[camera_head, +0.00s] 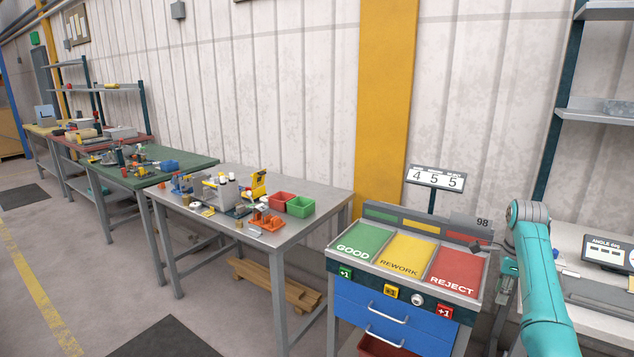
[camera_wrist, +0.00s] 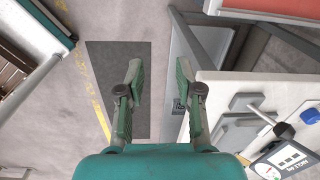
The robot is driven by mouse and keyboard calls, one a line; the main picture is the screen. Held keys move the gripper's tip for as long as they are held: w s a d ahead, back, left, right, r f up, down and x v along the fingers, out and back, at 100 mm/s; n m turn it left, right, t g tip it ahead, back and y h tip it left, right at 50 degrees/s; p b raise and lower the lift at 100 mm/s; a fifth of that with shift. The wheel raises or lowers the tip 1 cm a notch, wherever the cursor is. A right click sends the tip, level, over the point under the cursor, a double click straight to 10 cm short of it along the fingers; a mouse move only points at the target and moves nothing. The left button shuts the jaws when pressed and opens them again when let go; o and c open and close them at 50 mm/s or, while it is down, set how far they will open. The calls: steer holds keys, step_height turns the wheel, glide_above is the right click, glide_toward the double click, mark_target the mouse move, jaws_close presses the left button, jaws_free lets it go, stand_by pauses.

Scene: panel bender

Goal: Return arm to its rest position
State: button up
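My teal arm (camera_head: 545,285) rises at the right of the head view, bent at its top joint beside the sorting stand. My gripper (camera_wrist: 158,72) shows in the wrist view with its two green-padded fingers apart and nothing between them. Below them lie the floor and a dark mat (camera_wrist: 118,85). In the head view the gripper's fingers cannot be made out clearly.
The sorting stand has GOOD (camera_head: 362,241), REWORK (camera_head: 407,256) and REJECT (camera_head: 456,271) panels. A display (camera_head: 436,178) reads 4, 5, 5. A grey bench (camera_head: 325,196) holds small bins and parts. An angle gauge (camera_head: 606,252) stands at the right. Floor is open at left.

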steer(key=s+a+f+n+t+h, duration=0.1)
steer(key=s+a+f+n+t, duration=0.3)
steer(key=f, duration=0.9)
steer(key=s+a+f+n+g, duration=0.15)
steer(key=a+f, duration=0.35)
steer(key=f, duration=0.8)
steer(key=s+a+f+n+t, duration=0.25)
steer(key=s+a+f, duration=0.25)
steer(key=s+f, duration=0.3)
steer(key=s+a+f+n+t, duration=0.1)
steer(key=s+a+f+n, duration=0.3)
steer(key=s, duration=0.5)
steer(key=s+a+r+n+t, duration=0.25)
steer(key=s+a, duration=0.25)
steer(key=s, duration=0.7)
steer(key=s+a+r+n+t, duration=0.2)
steer(key=s+a+n, duration=0.15)
steer(key=s, duration=0.85)
steer(key=s+a+r+n+t, duration=0.1)
steer(key=s+r+n+t, duration=0.1)
steer(key=s+r, duration=0.6)
steer(key=s+a+r+n+t+y, duration=0.1)
steer(key=s+a+r+n, duration=0.1)
steer(key=s+r, duration=0.6)
step_height(320, 180, up, 8)
steer(key=shift+s+a+f+n+t, duration=0.2)
steer(key=shift+n+t, duration=0.15)
steer(key=shift+n, duration=0.45)
